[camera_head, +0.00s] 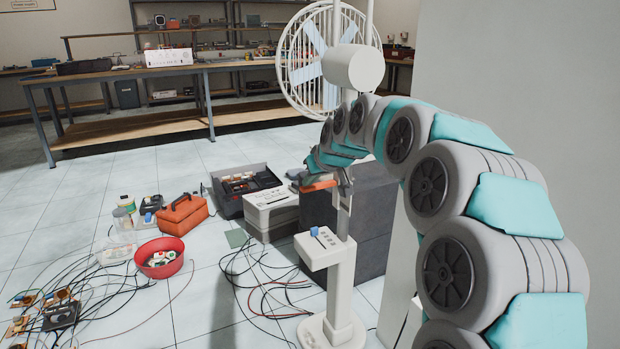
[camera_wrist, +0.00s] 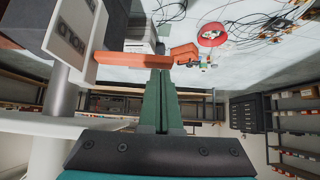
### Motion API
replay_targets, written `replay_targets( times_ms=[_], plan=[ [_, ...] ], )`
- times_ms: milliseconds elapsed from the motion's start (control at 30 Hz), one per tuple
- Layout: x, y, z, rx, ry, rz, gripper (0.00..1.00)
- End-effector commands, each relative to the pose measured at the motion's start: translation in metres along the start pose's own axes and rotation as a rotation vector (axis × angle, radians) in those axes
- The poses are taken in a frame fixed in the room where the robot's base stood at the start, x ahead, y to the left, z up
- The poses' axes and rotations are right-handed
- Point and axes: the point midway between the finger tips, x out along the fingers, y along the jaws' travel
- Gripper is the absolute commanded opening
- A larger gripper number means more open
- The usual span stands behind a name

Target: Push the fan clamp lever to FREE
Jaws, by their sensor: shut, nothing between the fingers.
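The white fan (camera_head: 298,62) stands on a pole with a round base (camera_head: 333,332). Its orange clamp lever (camera_head: 318,185) sticks out to the left from the pole, below the fan head. In the wrist view the orange lever (camera_wrist: 130,60) crosses the picture beside a pale plate (camera_wrist: 72,28) lettered HOLD, turned over in this view; no FREE label is readable. My gripper (camera_head: 310,166) is at the lever, its green fingers (camera_wrist: 160,85) shut and empty. The fingertips overlap the lever in the wrist view; I cannot tell whether they touch it.
The fan's control box (camera_head: 325,250) with a blue knob is lower on the pole. A dark grey cabinet (camera_head: 375,235) stands close behind. An orange toolbox (camera_head: 183,215), red bowl (camera_head: 160,258) and loose cables lie on the floor.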

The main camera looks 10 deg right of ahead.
Motion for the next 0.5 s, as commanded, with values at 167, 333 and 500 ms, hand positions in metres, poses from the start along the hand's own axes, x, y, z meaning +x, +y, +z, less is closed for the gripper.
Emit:
replay_targets(
  times_ms=[167,333,500],
  plan=[
    [0.0009,-0.0004,0.0011,-0.007,-0.001,0.006,0.0],
    [0.0038,-0.0018,0.0044,-0.035,-0.002,0.034,0.0],
    [0.0075,-0.0029,0.0079,-0.072,-0.002,0.072,0.0]
  ],
)
